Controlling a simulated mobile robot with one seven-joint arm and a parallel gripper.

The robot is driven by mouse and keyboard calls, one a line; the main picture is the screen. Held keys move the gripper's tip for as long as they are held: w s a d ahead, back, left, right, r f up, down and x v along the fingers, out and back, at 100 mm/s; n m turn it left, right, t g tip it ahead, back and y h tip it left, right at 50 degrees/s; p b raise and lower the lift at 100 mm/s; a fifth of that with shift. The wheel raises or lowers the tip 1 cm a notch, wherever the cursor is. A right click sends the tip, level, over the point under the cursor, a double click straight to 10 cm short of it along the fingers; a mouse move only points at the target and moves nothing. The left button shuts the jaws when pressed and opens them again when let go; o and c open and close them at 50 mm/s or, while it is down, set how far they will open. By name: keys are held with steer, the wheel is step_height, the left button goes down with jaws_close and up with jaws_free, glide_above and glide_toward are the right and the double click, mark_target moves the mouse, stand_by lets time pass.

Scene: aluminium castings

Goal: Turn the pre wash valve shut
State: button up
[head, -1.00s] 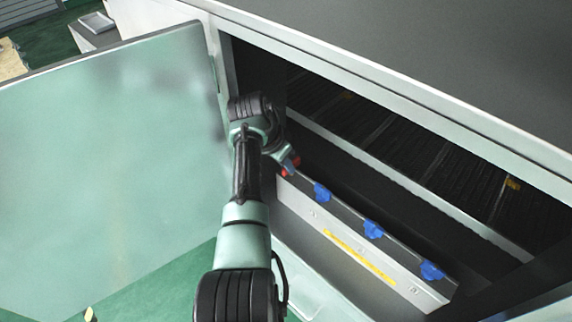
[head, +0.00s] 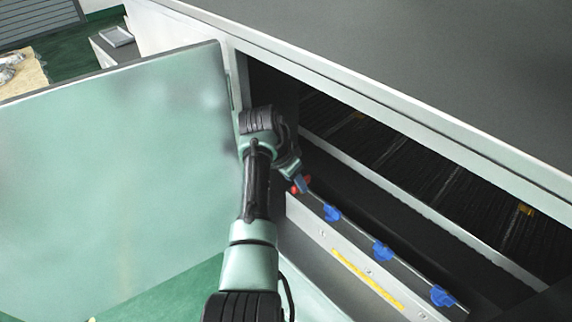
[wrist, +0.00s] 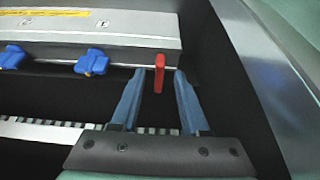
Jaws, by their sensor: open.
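The row of valves sits on a bar inside the open cabinet. One red handle (head: 301,184) is at the left end of the row in the head view. In the wrist view the red handle (wrist: 159,73) hangs down from the bar, just ahead of my fingertips and roughly between them. My gripper (wrist: 156,75) is open, with its two blue fingers apart and nothing held. In the head view my gripper (head: 298,183) is small and partly covers the red handle. Which valve is the pre wash one cannot be read from the labels.
Several blue handles (head: 383,251) line the same bar; two show in the wrist view (wrist: 90,62). A plate with a yellow strip (head: 366,277) is in front. The cabinet door (head: 110,180) stands open at left. The cabinet wall (wrist: 275,75) is close to the right of my fingers.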

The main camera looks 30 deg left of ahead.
steer(key=b+v, duration=0.1)
steer(key=v, duration=1)
steer(key=shift+s+r, duration=0.2)
steer(key=shift+r, duration=0.1)
